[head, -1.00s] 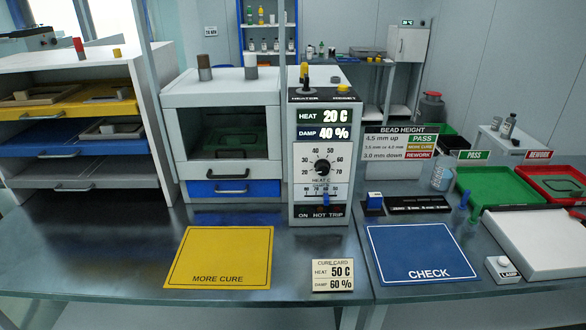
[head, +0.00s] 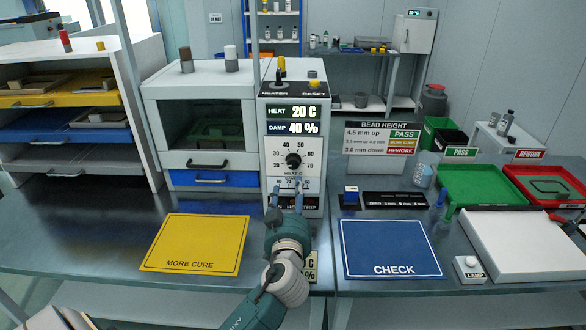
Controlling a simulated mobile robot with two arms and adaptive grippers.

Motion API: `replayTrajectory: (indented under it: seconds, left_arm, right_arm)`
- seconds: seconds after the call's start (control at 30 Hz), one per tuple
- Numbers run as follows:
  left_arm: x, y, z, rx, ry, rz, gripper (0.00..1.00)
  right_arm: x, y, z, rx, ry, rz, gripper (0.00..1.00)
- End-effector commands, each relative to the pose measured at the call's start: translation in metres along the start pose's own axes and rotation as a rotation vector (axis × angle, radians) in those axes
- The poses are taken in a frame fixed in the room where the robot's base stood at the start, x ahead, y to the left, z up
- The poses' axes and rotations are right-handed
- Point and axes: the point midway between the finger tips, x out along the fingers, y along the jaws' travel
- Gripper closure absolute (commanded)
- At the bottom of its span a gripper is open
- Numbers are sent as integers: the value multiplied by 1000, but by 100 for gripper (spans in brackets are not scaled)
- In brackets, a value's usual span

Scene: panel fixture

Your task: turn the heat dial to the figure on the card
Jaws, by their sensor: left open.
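The heat dial (head: 293,160) is a black knob on a white scale plate on the front of the heater panel (head: 268,184). The display (head: 293,112) above it reads HEAT 20 C and DAMP 40 %. My left gripper (head: 287,185) is open, its two fingertips in front of the panel just below the dial, and holds nothing. It covers most of the damp slider area and part of the lamp labels. The cure card (head: 311,267) on the bench is mostly hidden behind my left arm. My right gripper is not in view.
A yellow MORE CURE mat (head: 197,243) lies left of my arm and a blue CHECK mat (head: 390,248) right of it. The oven cabinet (head: 205,92) adjoins the panel's left side. A small blue-topped block (head: 350,199) stands right of the panel.

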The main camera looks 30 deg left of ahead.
Motion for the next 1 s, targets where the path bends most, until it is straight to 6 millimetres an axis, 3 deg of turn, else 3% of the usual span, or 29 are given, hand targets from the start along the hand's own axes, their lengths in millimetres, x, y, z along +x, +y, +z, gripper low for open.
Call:
replayTrajectory:
  seconds: [0.13, 0.6, 1.0]
  left_arm:
    - [16, 3, -10, -5, 28, 5, 53]
    - [97, 3, -11, -4, 24, 4, 53]
    - [111, 3, -8, -6, 22, 5, 53]
  right_arm:
    - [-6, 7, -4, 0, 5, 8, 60]
    - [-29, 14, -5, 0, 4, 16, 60]
    - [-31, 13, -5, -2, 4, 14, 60]
